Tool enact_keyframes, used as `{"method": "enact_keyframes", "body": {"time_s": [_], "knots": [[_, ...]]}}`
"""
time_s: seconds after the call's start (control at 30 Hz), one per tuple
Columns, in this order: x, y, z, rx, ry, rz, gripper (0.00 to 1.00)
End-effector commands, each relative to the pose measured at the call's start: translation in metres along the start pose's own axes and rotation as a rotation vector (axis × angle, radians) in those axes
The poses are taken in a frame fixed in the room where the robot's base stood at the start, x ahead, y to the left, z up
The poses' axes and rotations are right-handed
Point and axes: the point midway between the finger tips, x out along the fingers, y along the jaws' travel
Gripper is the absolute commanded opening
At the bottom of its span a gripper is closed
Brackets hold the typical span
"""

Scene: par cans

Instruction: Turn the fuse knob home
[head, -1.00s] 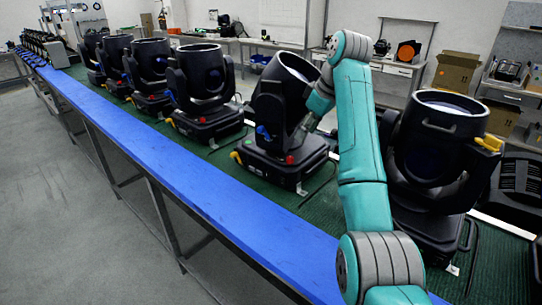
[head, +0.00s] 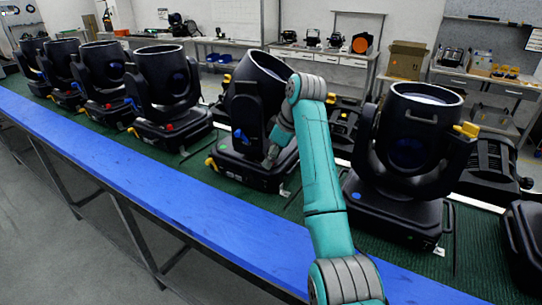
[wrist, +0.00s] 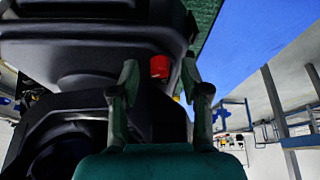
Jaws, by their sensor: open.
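A red knob (wrist: 160,67), which looks like the fuse knob, sits on the dark base of a black moving-head lamp (wrist: 85,35) in the wrist view. My gripper (wrist: 159,72) is open, with one finger on each side of the knob. I cannot tell from this view how far the knob lies beyond the fingertips or whether they touch it. In the head view my arm reaches to the base of the tilted lamp (head: 245,110).
Several similar black lamps stand in a row on a green-topped bench with a blue front edge (head: 140,190). Another lamp (head: 400,160) stands close to the right of my arm. Grey floor (head: 40,230) is clear in front of the bench.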

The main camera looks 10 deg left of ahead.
Motion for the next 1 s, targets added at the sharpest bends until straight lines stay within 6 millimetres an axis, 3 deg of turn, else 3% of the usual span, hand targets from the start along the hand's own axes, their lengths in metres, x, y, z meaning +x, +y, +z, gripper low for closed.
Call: {"method": "enact_keyframes", "body": {"time_s": [0.07, 0.1, 0.27, 0.3, 1.0], "knots": [[-0.0002, 0.0000, -0.0001, 0.000, 0.000, 0.000, 0.47], [-0.0001, 0.0000, -0.0001, 0.000, 0.000, 0.000, 0.42], [-0.0003, 0.0000, -0.0002, 0.000, 0.000, 0.000, 0.02], [-0.0002, 0.0000, -0.0002, 0.000, 0.000, 0.000, 0.00], [-0.0004, 0.0010, -0.0002, -0.120, 0.007, -0.050, 0.00]]}}
